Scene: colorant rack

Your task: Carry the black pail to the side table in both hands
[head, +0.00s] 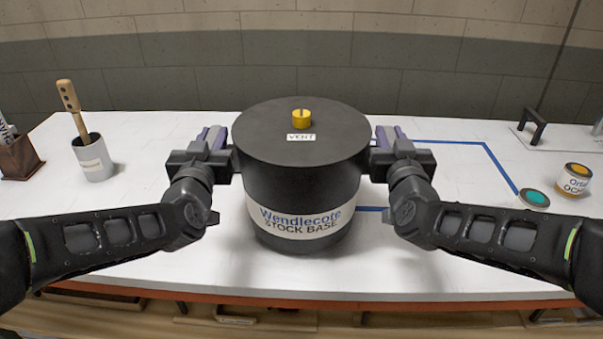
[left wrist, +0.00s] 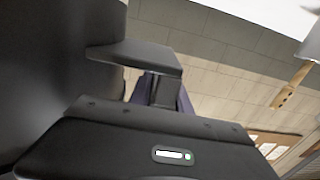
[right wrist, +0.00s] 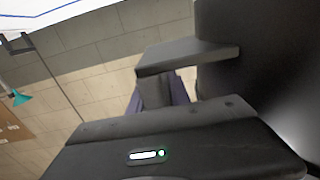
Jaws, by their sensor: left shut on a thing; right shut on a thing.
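The black pail (head: 302,185) is upright in front of me, with a "Wendlecote STOCK BASE" label, a flat lid and a yellow vent cap (head: 301,119). My left gripper (head: 230,156) is shut on the pail's left side grip; a black lug (left wrist: 135,56) and the pail wall (left wrist: 55,60) show in the left wrist view. My right gripper (head: 376,156) is shut on the opposite grip, with its lug (right wrist: 187,56) and the pail wall (right wrist: 260,50) in the right wrist view. I cannot tell whether the pail's base touches the white bench. I cannot identify a side table.
The white bench (head: 120,240) spreads around the pail. A pot (head: 94,160) with a wooden stick (head: 69,97) and a brown box (head: 18,157) stand left. A wall closes the back.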

